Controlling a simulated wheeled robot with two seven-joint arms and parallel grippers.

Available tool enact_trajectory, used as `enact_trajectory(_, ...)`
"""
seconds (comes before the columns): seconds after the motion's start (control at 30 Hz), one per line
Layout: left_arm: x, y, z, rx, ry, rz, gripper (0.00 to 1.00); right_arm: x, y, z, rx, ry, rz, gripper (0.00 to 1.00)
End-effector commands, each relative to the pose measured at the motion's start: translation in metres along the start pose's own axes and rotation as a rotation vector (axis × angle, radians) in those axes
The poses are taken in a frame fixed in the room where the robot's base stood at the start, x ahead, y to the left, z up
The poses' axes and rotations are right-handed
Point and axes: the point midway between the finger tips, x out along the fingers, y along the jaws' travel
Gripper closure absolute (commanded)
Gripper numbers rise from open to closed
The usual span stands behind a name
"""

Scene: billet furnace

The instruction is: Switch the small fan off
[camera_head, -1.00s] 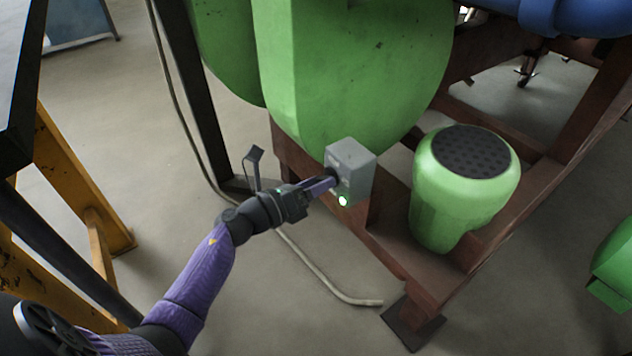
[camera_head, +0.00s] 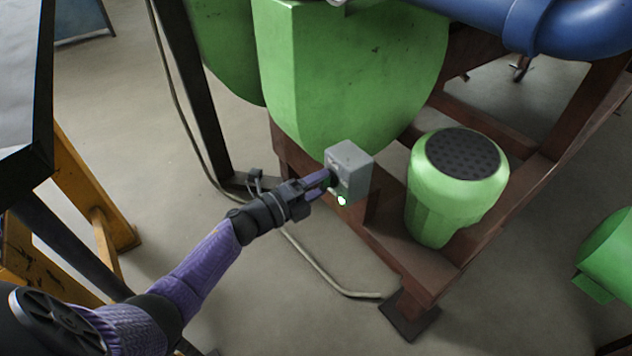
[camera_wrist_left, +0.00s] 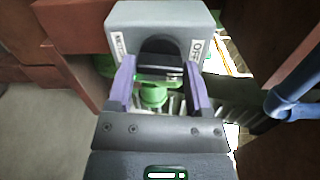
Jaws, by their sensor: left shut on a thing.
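A grey switch box (camera_head: 350,172) is mounted on the brown steel frame, with a lit green lamp (camera_head: 342,201) on its lower front. In the left wrist view the grey box (camera_wrist_left: 160,14) carries a black knob (camera_wrist_left: 160,50). An "OFF" label (camera_wrist_left: 196,50) is right of the knob, and a smaller label (camera_wrist_left: 118,46) is left of it. My left gripper (camera_head: 328,177) is at the box front. In the wrist view its purple fingers (camera_wrist_left: 160,78) are on either side of the knob, shut on it. My right gripper is not in view.
A large green housing (camera_head: 345,75) stands behind the box. A green motor-like unit with a black grille (camera_head: 463,155) sits on the brown frame (camera_head: 480,240) to the right. A cable (camera_head: 320,270) lies on the floor. A yellow frame (camera_head: 85,195) is at left.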

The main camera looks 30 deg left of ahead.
Motion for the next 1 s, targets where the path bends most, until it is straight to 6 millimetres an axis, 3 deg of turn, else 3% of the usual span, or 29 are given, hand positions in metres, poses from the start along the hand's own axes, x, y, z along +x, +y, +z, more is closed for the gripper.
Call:
enact_trajectory(0.33, -0.0004, 0.0008, 0.0, -0.123, 0.0, 0.003, 0.94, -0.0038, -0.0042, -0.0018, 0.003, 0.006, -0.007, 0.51)
enact_trajectory(0.87, -0.0004, 0.0014, -0.0003, -0.147, 0.0, 0.003, 0.94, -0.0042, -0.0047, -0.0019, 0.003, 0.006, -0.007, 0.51)
enact_trajectory(0.9, -0.0004, 0.0014, -0.0004, -0.148, 0.0, 0.003, 0.31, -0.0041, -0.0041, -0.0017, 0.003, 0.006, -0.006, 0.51)
enact_trajectory(1.0, -0.0003, 0.0012, -0.0003, -0.147, 0.0, 0.003, 0.1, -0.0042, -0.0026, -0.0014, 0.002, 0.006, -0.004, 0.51)
